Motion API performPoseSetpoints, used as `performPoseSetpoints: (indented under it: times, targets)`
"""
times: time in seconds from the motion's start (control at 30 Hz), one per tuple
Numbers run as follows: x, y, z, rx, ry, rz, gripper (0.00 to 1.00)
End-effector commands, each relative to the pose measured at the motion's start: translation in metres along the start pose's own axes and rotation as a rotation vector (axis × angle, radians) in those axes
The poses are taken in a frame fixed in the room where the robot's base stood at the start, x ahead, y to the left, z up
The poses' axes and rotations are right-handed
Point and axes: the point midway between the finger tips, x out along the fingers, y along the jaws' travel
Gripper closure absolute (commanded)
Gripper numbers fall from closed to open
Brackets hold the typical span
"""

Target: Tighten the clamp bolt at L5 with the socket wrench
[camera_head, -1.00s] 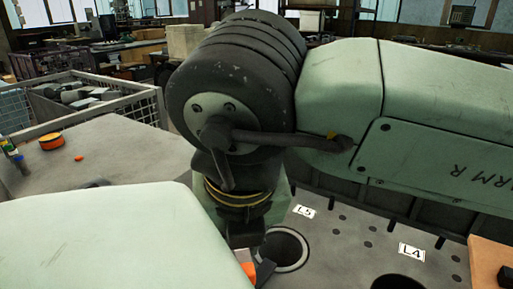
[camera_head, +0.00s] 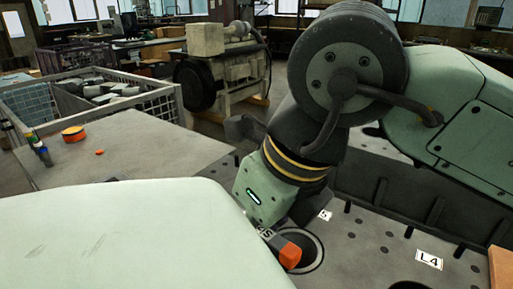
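The L5 label (camera_head: 325,215) is partly covered by my wrist, so only its 5 reads clearly. The round bore (camera_head: 312,250) stands beside it in the grey engine deck. My gripper (camera_head: 282,243) is low over the left side of this bore, tilted. A dark part with white letters and an orange end (camera_head: 289,256) shows there; I cannot tell if it is a finger or part of the socket wrench. My pale green arm link hides the rest of the gripper. The clamp bolt and the socket are not visible.
The L4 label (camera_head: 429,259) and another bore (camera_head: 408,285) are to the right. A grey table (camera_head: 130,150) at left carries an orange tape roll (camera_head: 73,134) and small bottles (camera_head: 38,150). A wire crate (camera_head: 165,100) and an engine (camera_head: 235,75) stand behind.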

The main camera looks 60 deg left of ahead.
Motion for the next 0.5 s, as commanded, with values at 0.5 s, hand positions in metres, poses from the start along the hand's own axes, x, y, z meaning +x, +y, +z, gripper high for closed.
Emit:
performPoseSetpoints:
  times: [0.5]
  targets:
    - [-0.0002,0.0011,0.0009,-0.470,-0.003,0.192,1.00]
